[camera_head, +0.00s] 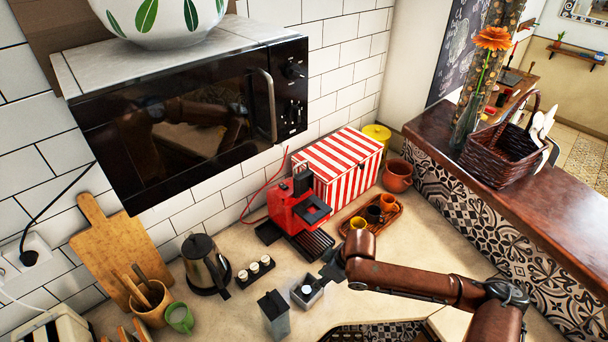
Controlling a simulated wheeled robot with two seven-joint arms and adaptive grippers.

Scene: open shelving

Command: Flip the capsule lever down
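The red capsule coffee machine (285,212) stands on the counter against the tiled wall. A dark upright piece (302,180) rises from its top and looks like the capsule lever in a raised position, though it is small. A dark drip tray (314,243) reaches out at its front. My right gripper (328,270) is just in front of the drip tray, apart from the lever and lower in the picture. Its fingers are small and dark, so their opening cannot be told. My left gripper is not in view.
A red-and-white striped box (342,168) stands right behind the machine. A tray with cups (372,212) is to its right. A kettle (205,262), a capsule holder (255,271) and containers (307,291) are to the left and front. The microwave (185,120) overhangs the counter.

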